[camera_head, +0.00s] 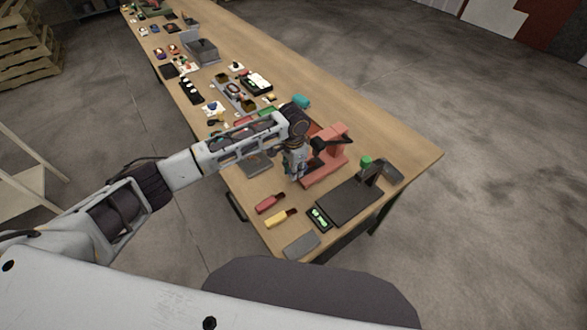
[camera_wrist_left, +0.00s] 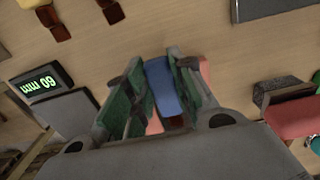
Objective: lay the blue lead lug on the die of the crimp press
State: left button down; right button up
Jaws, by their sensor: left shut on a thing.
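The blue lead lug (camera_wrist_left: 162,88) is between the green-padded fingers of my left gripper (camera_wrist_left: 160,82) in the left wrist view, and the gripper is shut on it. In the head view my left gripper (camera_head: 294,165) points down beside the red crimp press (camera_head: 327,162), on its left side. Small coral-red parts, seemingly of the press, show around the fingers in the left wrist view (camera_wrist_left: 154,126). The die is hidden by the gripper, and I cannot tell whether the lug touches it. My right gripper is not in view.
Red-handled (camera_head: 268,204) and yellow-handled (camera_head: 279,219) tools lie at the near left. A green-lit display (camera_head: 319,218) and a dark plate (camera_head: 345,204) lie nearer. A grey tray (camera_head: 257,164) lies left of the press. Several parts crowd the table farther back.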

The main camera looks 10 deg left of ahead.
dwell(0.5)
pick_arm(q)
jog(key=c, duration=1.1)
grip_release()
jog(key=shift+f, duration=0.1)
jog(key=shift+c, duration=0.2)
notch_tip(320, 180, up, 12)
jog(key=shift+s, duration=0.1)
